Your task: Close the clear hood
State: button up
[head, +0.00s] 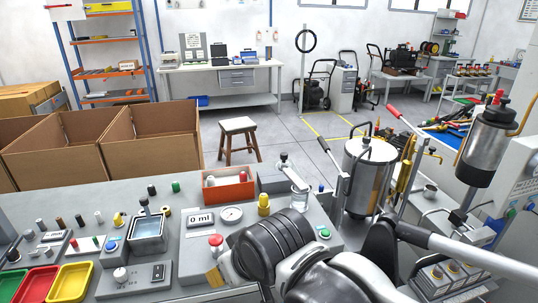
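I cannot pick out the clear hood with certainty. A small glassy, square-framed basin (147,234) with a grey fitting above it stands on the grey bench at the lower left. A small clear cylinder (299,178) stands farther right, beside a grey lever-like fitting (285,160). Whether either has an open cover is too small to tell. Black and silver links of my arm fill the lower middle and hide part of the bench. My gripper's fingertips do not show.
Coloured trays (70,282), an orange bin (229,188), a gauge (231,214) and a red button (215,240) crowd the bench. A steel tank (368,178) stands right of centre. Cardboard boxes (60,150) and a stool (238,127) stand behind; open floor lies beyond.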

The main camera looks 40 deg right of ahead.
aim_at(288, 173)
jog(key=z, duration=1.05)
jog(key=i+l+z, duration=0.25)
jog(key=i+l, duration=0.25)
